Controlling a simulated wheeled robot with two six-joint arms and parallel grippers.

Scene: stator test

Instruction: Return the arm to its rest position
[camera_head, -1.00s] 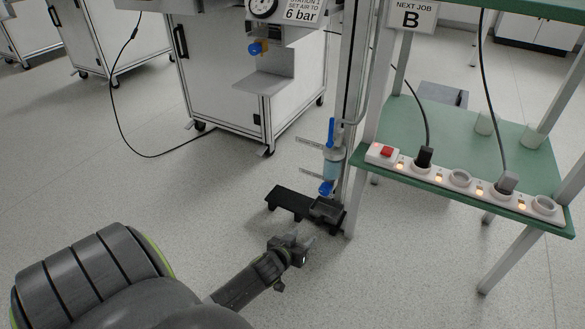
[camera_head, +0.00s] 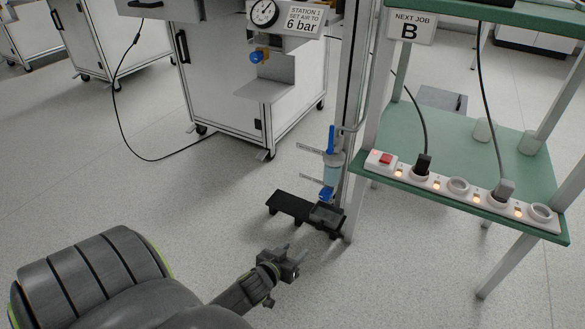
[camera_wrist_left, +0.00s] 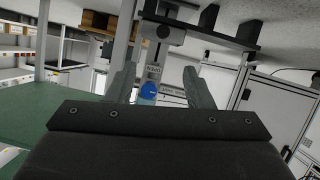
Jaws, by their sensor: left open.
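My left gripper (camera_head: 293,264) is low in the middle of the head view, at the end of my arm coming in from the left. Its jaws are open, and nothing shows between them in the head view. In the left wrist view the two fingers (camera_wrist_left: 160,86) stand apart, with a blue-topped part (camera_wrist_left: 149,89) visible in the background between them. The gripper is in front of and below a black bracket (camera_head: 290,205), apart from it. My right arm and gripper are not in view.
A clear filter unit (camera_head: 332,172) with blue parts is on the post above the bracket. At right is a green table (camera_head: 455,135) with a power strip (camera_head: 460,186). A white cabinet (camera_head: 232,95) with a gauge (camera_head: 264,13) stands behind. Grey floor around the gripper is clear.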

